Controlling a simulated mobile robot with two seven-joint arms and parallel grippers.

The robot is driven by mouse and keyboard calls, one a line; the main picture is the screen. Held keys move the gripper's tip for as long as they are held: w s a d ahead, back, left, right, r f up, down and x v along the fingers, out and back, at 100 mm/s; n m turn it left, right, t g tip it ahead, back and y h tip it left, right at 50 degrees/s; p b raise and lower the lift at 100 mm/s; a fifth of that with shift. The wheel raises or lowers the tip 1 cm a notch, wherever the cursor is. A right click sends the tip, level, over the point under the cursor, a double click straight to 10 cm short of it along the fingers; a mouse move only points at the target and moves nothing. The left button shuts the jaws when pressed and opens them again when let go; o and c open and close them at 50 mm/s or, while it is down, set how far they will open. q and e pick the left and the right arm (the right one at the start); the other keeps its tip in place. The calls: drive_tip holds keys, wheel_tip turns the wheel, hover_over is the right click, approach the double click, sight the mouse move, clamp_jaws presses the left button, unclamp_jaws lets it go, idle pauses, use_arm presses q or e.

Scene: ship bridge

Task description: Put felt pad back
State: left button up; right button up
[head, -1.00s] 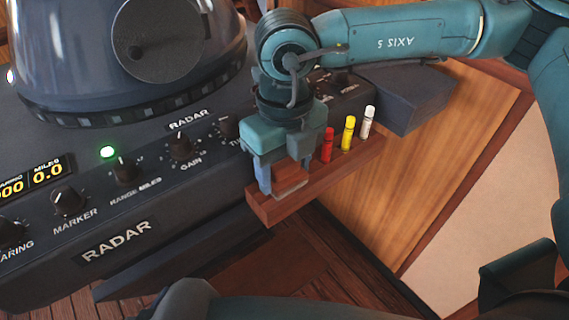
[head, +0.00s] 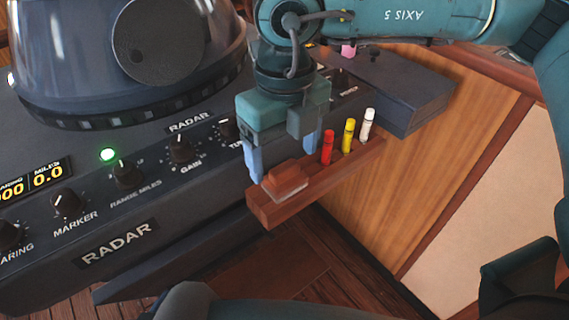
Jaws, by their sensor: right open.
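The felt pad (head: 286,178) has a red-brown wooden back and a pale lower edge. It lies at the left end of the wooden ledge (head: 264,212) on the front of the radar console. My right gripper (head: 284,164) is open just above and behind the pad. Its two fingers stand apart on either side, and the pad looks free of them. My left gripper cannot be made out in the head view.
Red (head: 327,147), yellow (head: 348,135) and white (head: 367,124) markers stand upright in the ledge, right of the pad. The radar console (head: 150,180) with its knobs lies left and behind. A dark box (head: 400,95) is at the right.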

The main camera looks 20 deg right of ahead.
sight(285, 166)
wheel_tip(285, 166, up, 8)
idle(0.5)
